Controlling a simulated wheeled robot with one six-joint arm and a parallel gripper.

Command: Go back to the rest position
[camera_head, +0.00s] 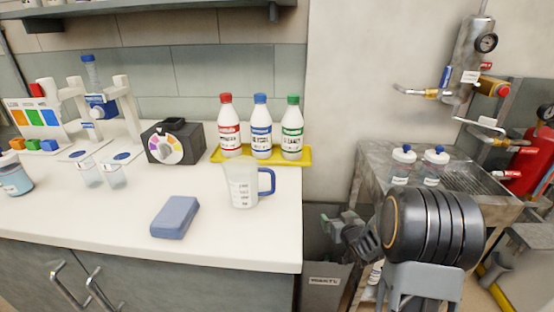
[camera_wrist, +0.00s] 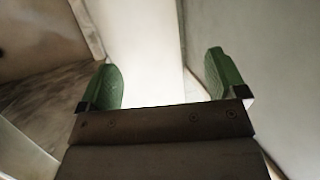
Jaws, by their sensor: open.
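My gripper (camera_wrist: 166,82) shows in the wrist view with its two green fingers wide apart and nothing between them. In the head view my gripper (camera_head: 338,226) is at the lower right, in front of the gap between the white counter (camera_head: 100,215) and the metal sink unit (camera_head: 370,180). My dark arm is folded beside it on the right. The gripper touches nothing that I can see. Pale blurred surfaces fill the wrist view beyond the fingers.
A measuring jug (camera_head: 242,183) and a blue sponge (camera_head: 175,217) stand near the counter's right end. Three capped bottles (camera_head: 261,130) stand on a yellow tray (camera_head: 218,156). A grey bin (camera_head: 322,285) is below my gripper.

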